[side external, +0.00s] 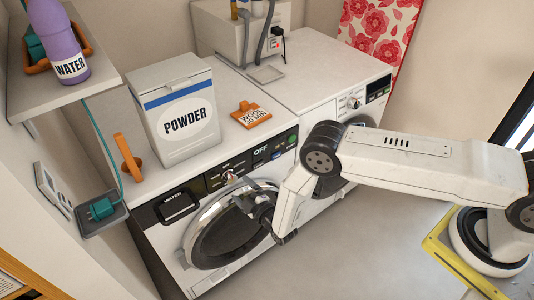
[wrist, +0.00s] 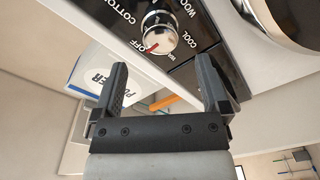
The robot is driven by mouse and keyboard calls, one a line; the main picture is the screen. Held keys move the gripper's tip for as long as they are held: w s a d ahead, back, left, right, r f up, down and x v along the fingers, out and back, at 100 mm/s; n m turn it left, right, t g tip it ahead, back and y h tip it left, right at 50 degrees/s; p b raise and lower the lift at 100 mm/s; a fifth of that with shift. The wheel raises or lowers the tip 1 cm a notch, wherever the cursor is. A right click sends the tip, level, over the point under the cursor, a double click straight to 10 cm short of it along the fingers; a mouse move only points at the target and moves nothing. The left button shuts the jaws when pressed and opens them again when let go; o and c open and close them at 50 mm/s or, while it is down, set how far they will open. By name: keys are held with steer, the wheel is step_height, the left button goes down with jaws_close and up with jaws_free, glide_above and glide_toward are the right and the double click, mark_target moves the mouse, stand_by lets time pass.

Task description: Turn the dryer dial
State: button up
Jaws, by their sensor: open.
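The dial (wrist: 158,32) is a round chrome knob on a black panel in the wrist view. OFF, COOL, WOOL and COTTON are printed around it. A red mark on its rim points toward OFF. In the side view the dial (side external: 230,177) is small, on the front panel of the nearer white machine (side external: 150,238). My gripper (wrist: 162,66) is open and empty, with its two black fingers apart and the dial beyond the gap between their tips. In the side view my gripper (side external: 256,203) is in front of the round door, below the panel.
A display beside the dial reads OFF. A second white machine (side external: 300,85) has its own dial (side external: 354,103). A purple WATER bottle (side external: 57,40) sits on the upper left shelf.

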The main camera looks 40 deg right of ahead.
mark_target(233, 181)
steer(key=shift+w+a, duration=0.15)
steer(key=shift+w, duration=2.55)
steer(key=c, duration=1.3)
